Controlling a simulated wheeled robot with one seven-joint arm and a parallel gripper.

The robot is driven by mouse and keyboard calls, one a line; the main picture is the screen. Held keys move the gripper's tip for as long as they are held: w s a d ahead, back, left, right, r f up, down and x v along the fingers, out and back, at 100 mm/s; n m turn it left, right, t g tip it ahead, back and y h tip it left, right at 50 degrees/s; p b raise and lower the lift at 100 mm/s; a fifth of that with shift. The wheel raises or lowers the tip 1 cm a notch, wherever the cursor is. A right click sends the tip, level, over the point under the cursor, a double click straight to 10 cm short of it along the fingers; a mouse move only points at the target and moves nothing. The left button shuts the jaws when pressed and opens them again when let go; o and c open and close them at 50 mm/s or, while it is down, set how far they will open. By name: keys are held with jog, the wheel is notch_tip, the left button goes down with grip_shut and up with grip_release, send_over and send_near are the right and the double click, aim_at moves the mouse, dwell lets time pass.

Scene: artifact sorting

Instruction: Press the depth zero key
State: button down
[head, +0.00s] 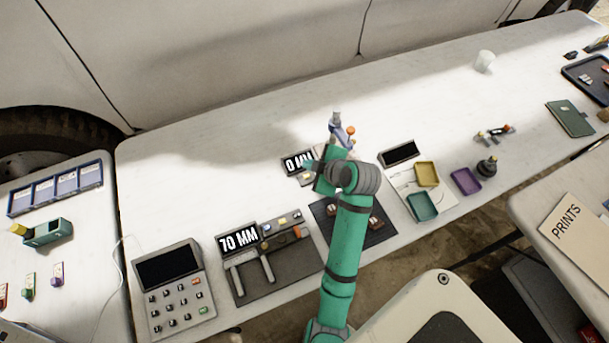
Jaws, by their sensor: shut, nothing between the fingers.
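A small device with a black display reading "0 MM" (297,162) stands near the middle of the long white table. Pale parts of it show just below the display; the arm covers its right side, and I cannot make out its keys. My gripper (316,168), at the end of my green arm, is shut and empty. It is right beside this display, overlapping its right edge in the picture; I cannot tell whether it touches. A second display reads "70 MM" (238,240), on a dark mat with a caliper-like tool and small coloured keys.
An upright tool with an orange knob (350,131) stands just behind my gripper. A keypad unit (172,290) is at front left. A dark tray (322,208) lies partly under my arm; yellow (427,173), teal and purple trays are to the right.

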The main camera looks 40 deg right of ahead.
jog(key=shift+s+d+r, duration=0.15)
jog(key=shift+r, duration=0.3)
jog(key=shift+s+d+r, duration=0.1)
jog(key=shift+s+r, duration=0.05)
jog(key=shift+r, duration=0.3)
jog(key=shift+w+a, duration=0.1)
jog(key=shift+a, duration=0.1)
jog(key=shift+w, duration=0.1)
